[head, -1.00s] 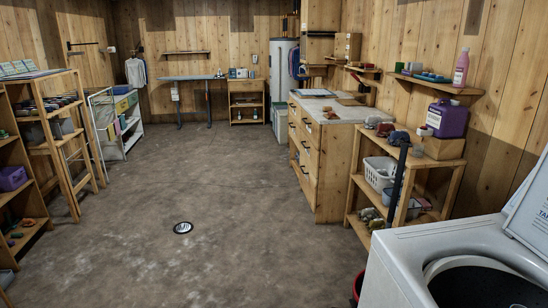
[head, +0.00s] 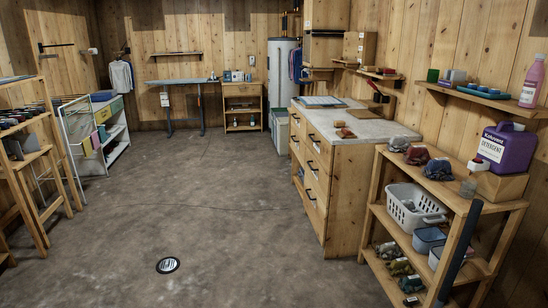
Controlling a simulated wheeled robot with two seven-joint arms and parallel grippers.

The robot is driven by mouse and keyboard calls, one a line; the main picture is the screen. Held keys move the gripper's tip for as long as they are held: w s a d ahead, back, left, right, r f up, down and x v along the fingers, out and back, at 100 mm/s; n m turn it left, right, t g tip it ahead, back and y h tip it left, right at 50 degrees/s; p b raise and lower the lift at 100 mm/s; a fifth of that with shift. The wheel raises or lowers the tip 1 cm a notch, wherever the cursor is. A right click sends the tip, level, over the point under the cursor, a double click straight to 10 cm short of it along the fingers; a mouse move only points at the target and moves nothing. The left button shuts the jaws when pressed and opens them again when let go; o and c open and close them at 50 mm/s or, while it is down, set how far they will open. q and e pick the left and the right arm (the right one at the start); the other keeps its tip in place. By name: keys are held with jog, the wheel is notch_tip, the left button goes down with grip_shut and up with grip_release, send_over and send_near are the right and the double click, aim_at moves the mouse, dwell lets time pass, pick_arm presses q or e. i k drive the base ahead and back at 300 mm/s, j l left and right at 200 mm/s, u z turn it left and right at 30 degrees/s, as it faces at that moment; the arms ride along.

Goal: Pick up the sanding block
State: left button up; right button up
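I cannot surely make out the sanding block. A small reddish-brown block-like item (head: 345,133) lies on the pale top of the wooden drawer cabinet (head: 385,132), near its front edge, with a smaller piece beside it; it is too small to identify. Small blocks also sit on the right wall shelf: a green one (head: 433,75), a pale and purple one (head: 454,78) and flat blue ones (head: 481,91). Neither of my grippers is in view.
A wooden shelf unit (head: 440,188) at right holds a white basket (head: 410,207), tubs and a purple detergent jug (head: 506,147). A dark bar (head: 460,255) stands before it. Racks (head: 40,165) line the left.

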aim_at(337, 124)
jog(key=i+z, duration=0.1)
jog(key=i, duration=0.6)
jog(key=i+j+z, duration=0.15)
jog(key=i, duration=0.5)
jog(key=i+j+z, duration=0.15)
jog(key=i+z, duration=0.15)
jog(key=i, duration=0.15)
jog(key=i+j+z, duration=0.3)
jog(key=i, duration=0.15)
